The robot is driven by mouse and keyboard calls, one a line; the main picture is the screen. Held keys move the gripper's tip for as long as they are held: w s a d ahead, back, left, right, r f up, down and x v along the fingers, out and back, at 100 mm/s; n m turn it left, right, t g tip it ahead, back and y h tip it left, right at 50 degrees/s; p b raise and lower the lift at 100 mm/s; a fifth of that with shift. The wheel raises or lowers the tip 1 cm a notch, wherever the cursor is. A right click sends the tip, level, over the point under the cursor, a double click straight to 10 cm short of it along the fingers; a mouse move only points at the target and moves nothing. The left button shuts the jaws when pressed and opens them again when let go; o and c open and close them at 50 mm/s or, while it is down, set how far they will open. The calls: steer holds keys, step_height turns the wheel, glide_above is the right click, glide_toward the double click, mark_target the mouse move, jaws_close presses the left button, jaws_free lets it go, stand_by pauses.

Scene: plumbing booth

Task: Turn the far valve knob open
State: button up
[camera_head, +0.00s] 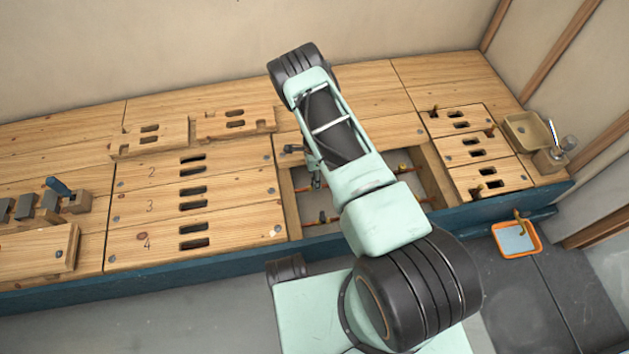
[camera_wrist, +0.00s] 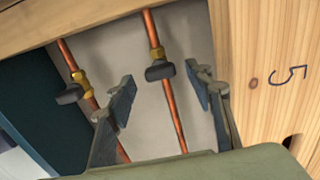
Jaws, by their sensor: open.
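In the wrist view, two copper pipes run through a recessed opening, each with a brass valve and a dark knob. The far valve knob (camera_wrist: 160,71) is on the right-hand pipe, away from the blue bench front. The near valve knob (camera_wrist: 70,94) is on the left-hand pipe. My gripper (camera_wrist: 164,94) is open and empty, its fingers on either side of the far pipe, with the far knob showing between and beyond the tips. I see no contact. In the head view my gripper (camera_head: 303,166) is over the opening's left part, and my arm hides much of the opening.
Wooden panels surround the opening (camera_head: 293,205); its walls are close to my fingers. A panel marked 5 (camera_wrist: 260,60) lies right in the wrist view. Loose slotted blocks (camera_head: 150,136) lie at the back left. A tray (camera_head: 527,130) stands at the right end.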

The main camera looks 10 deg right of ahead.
steer(key=shift+f, duration=0.75)
steer(key=c, duration=1.2)
steer(key=shift+o, duration=0.2)
